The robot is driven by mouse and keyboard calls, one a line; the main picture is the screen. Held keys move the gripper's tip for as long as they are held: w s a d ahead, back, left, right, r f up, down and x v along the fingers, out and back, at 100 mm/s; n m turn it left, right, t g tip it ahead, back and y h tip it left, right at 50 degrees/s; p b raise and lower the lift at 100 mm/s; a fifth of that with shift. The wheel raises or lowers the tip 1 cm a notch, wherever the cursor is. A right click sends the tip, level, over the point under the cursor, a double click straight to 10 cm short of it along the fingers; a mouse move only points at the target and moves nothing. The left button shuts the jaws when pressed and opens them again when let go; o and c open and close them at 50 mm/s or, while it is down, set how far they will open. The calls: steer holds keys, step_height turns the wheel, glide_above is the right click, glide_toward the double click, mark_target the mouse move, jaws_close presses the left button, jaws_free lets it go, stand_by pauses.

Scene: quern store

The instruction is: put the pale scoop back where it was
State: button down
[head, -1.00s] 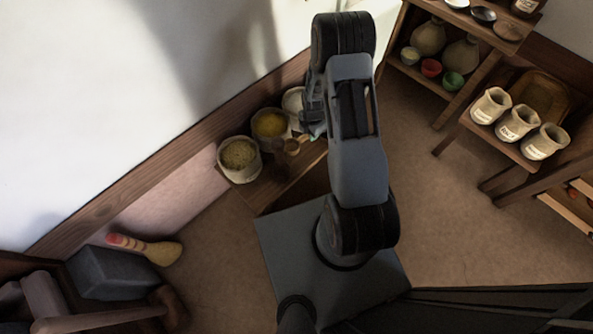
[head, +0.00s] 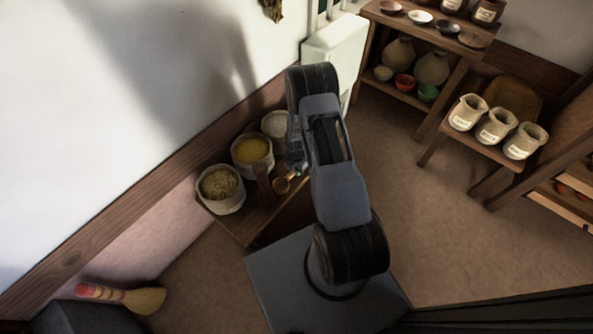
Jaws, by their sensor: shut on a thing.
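My gripper (head: 296,160) is over the low wooden bench by the wall, partly hidden by my own arm. A tan wooden scoop (head: 283,185), which looks like the pale scoop, shows its round bowl just below and left of the fingers. My gripper is shut on it; the grip itself is mostly hidden. A darker brown scoop (head: 263,182) stands to its left, in front of the sack of yellow grain (head: 252,150). I cannot tell whether the tan scoop touches the bench (head: 249,224).
A sack of greenish-brown grain (head: 220,188) and a sack of white stuff (head: 274,124) flank the yellow one. At right are a shelf (head: 440,25) with bowls and jars, and a stand with three labelled pots (head: 497,125). A brush (head: 125,296) lies lower left. The middle floor is clear.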

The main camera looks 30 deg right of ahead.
steer(key=shift+f, duration=0.35)
steer(key=shift+f, duration=0.15)
steer(key=c, duration=1)
jaws_free()
step_height(320, 180, up, 12)
steer(key=p, duration=0.4)
steer(key=shift+f, duration=0.1)
step_height(320, 180, up, 11)
steer(key=a+m, duration=0.2)
steer(key=m, duration=0.3)
steer(key=s+a+r+m+t, duration=0.1)
steer(key=s+a+r+m, duration=0.1)
steer(key=s+r+m, duration=0.3)
steer(key=s+a+r+m+t, duration=0.1)
steer(key=s+a+r+m, duration=0.1)
steer(key=s+r+m, duration=0.3)
steer(key=s+a+r+m, duration=0.3)
steer(key=s+r+m, duration=0.3)
steer(key=r+m, duration=0.2)
step_height(320, 180, up, 2)
steer(key=shift+a+r+t, duration=0.1)
steer(key=shift+t, duration=0.3)
